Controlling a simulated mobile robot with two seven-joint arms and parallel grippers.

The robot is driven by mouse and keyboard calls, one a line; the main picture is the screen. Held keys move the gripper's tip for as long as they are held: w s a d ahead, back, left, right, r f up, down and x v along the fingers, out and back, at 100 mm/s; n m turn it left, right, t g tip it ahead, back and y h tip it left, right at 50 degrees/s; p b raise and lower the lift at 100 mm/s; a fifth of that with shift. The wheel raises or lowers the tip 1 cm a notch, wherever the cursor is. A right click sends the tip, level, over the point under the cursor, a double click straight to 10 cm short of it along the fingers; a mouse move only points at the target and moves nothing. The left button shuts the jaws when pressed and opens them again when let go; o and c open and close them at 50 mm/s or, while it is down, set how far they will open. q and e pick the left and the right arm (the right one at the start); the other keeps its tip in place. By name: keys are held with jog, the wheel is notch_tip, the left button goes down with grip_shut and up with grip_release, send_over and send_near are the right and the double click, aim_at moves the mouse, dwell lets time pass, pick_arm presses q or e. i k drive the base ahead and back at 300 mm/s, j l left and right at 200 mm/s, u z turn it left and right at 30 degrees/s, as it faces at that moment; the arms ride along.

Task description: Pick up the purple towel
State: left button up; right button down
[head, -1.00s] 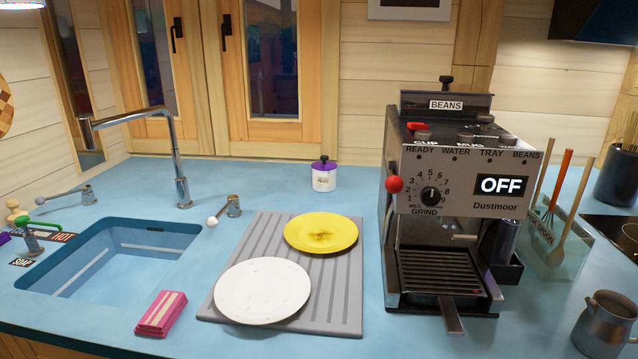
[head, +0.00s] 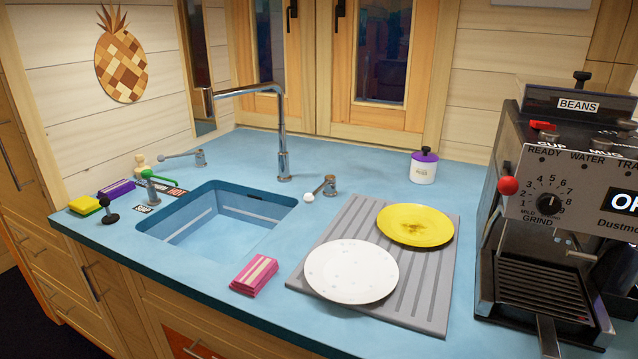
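A small folded purple towel (head: 116,189) with a pale stripe lies on the blue counter at the far left, behind the sink's left corner. It is beside a yellow and green sponge (head: 88,205). A folded pink towel (head: 255,276) with pale stripes lies at the counter's front edge, between the sink and the drying rack. Neither of my grippers is in view.
The sink (head: 215,222) is sunk into the counter (head: 370,172). A tall tap (head: 283,150), a green-handled dispenser (head: 150,185) and a black knob (head: 108,212) stand around it. A grey rack (head: 430,290) holds a white plate (head: 350,272) and yellow plate (head: 415,226). A coffee machine (head: 550,210) stands right.

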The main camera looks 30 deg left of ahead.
aim_at(118, 189)
jog(key=u, duration=2)
